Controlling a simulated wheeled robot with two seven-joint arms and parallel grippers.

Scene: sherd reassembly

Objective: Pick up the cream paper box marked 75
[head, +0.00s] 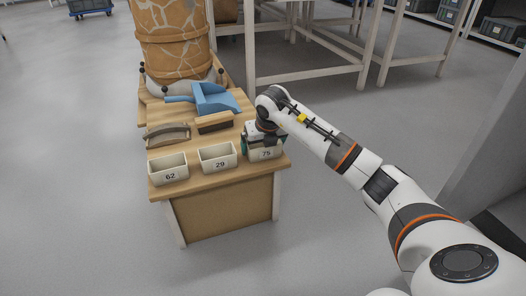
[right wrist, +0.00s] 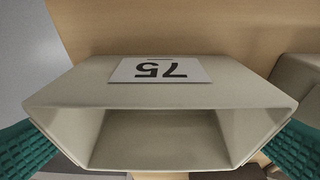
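The cream box marked 75 (head: 267,154) stands at the right end of a row near the table's front edge, partly covered by my right gripper (head: 263,140). In the right wrist view the box (right wrist: 160,95) fills the middle, its label upside down and its inside empty as far as I see. The green fingers of my right gripper (right wrist: 160,150) lie against its left and right walls, with no clear gap. In the head view the box appears level with its row; I cannot see whether its base touches the table. My left gripper is out of view.
Cream boxes marked 29 (head: 217,159) and 62 (head: 168,169) stand to its left on the wooden table (head: 197,189). Behind them lie a brush (head: 215,123), a curved grey-brown piece (head: 167,133) and a blue dustpan (head: 215,98). A cracked jar (head: 173,45) stands at the back.

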